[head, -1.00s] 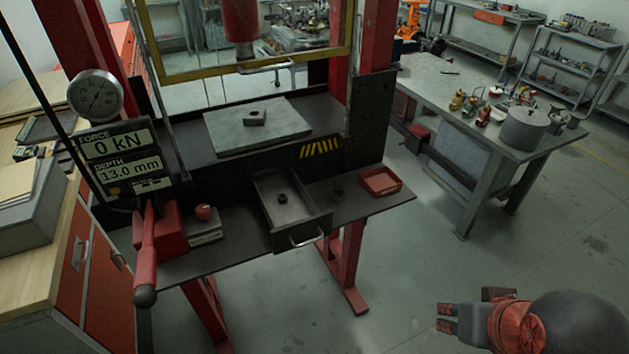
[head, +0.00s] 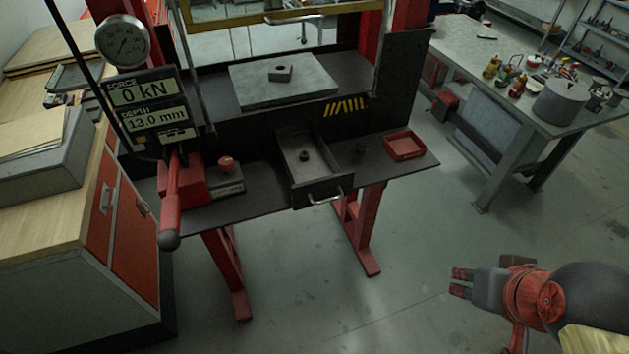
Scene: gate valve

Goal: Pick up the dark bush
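A small dark ring-shaped bush (head: 304,156) lies inside the open drawer (head: 318,187) of the press bench. A second small dark cylinder (head: 360,150) stands on the black shelf just right of the drawer; it blends into the shelf, and I cannot tell its exact form. My gripper (head: 460,282) is at the lower right, in front of the bench and well apart from both pieces. Its two red-tipped fingers point left, with a small gap between them. It looks open and empty.
A red tray (head: 404,146) sits at the shelf's right end. A red-knobbed item (head: 226,164) and the red lever (head: 171,205) are left of the drawer. A grey plate (head: 285,88) with a holed block (head: 279,73) lies above. The floor between gripper and bench is clear.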

